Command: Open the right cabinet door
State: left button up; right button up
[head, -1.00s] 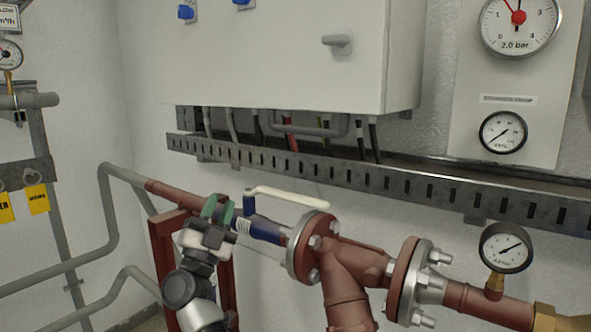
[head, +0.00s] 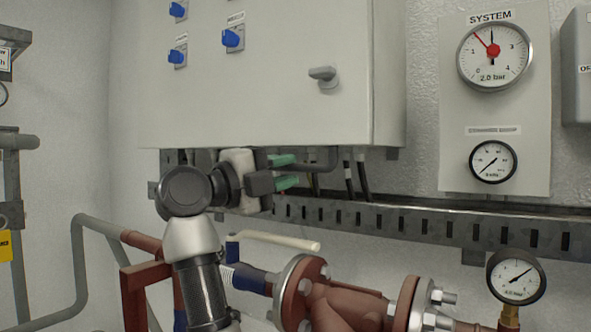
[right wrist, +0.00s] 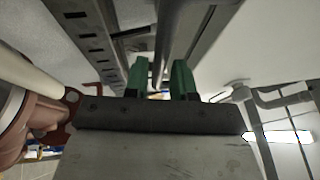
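The white cabinet (head: 260,105) hangs on the wall, and its front looks shut. A grey turn handle (head: 324,77) sits on the right part of its front. My right gripper (head: 286,171) is just under the cabinet's lower edge, below and left of that handle. Its two green fingertips are apart with nothing gripped. A grey bent bar (head: 326,160) under the cabinet lies just right of the fingertips. In the right wrist view my right gripper (right wrist: 160,80) shows an open gap, with a grey bar beyond it. My left gripper is not in view.
A slotted cable tray (head: 420,222) runs below the cabinet, with cables rising from it. A red pipe with a valve lever (head: 280,240) lies below my right gripper. A gauge panel (head: 492,120) is on the wall to the right.

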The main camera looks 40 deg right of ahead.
jog(key=shift+d+r, duration=0.25)
jog(key=shift+d, duration=1)
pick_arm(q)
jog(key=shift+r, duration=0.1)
pick_arm(e)
grip_shut()
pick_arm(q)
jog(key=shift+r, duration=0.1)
